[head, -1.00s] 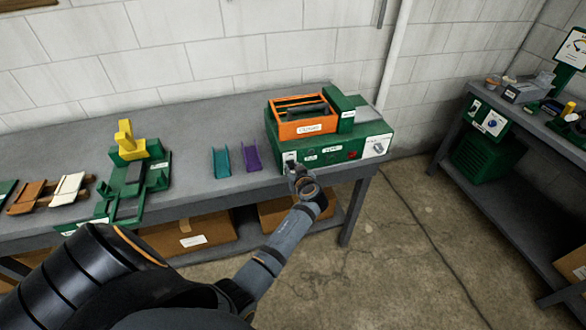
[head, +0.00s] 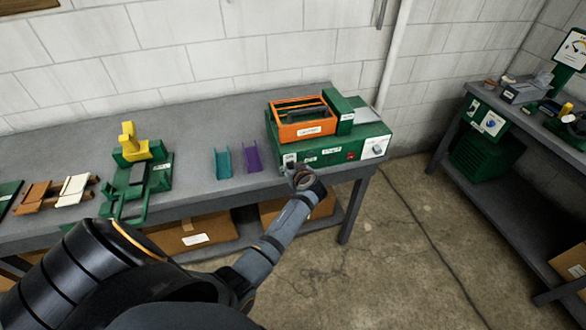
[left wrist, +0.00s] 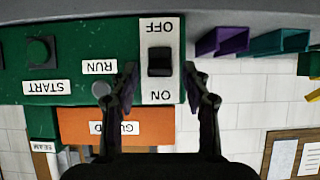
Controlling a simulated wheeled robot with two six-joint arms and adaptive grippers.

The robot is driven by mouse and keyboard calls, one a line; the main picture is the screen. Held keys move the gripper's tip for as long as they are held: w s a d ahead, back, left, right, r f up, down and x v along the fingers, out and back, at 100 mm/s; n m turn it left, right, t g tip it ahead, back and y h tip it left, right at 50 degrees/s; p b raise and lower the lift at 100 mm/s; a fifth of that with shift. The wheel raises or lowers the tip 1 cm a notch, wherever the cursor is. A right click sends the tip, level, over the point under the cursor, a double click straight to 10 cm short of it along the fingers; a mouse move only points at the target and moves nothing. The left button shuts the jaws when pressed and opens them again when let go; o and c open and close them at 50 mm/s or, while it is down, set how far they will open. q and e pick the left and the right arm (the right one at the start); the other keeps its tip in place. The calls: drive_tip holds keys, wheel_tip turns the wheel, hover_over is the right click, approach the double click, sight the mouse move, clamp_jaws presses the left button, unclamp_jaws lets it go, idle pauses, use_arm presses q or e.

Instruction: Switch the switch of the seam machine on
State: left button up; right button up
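The seam machine (head: 330,148) is a green box on the right end of the grey bench. Its front has a black rocker switch (left wrist: 160,62) on a white plate, which appears upside down in the left wrist view. OFF is at the plate's top and ON at its bottom in that view. I cannot tell which way the rocker is tipped. My left gripper (left wrist: 160,72) is open, its fingers apart on either side of the switch plate, holding nothing. In the head view my left gripper (head: 291,169) is at the machine's front left, hiding part of it. My right gripper is not in view.
An orange tray (head: 304,131) sits on the machine. A red button or lamp (head: 351,155) is on its front. Teal (head: 223,163) and purple (head: 252,157) channels stand left of it. A green fixture with a yellow part (head: 130,142) is farther left. A second bench is at right.

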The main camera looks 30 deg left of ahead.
use_arm(q)
drive_tip(key=v, duration=0.7)
drive_tip(key=shift+s+d, duration=0.15)
drive_tip(key=shift+d, duration=0.05)
drive_tip(key=shift+a+r, duration=0.1)
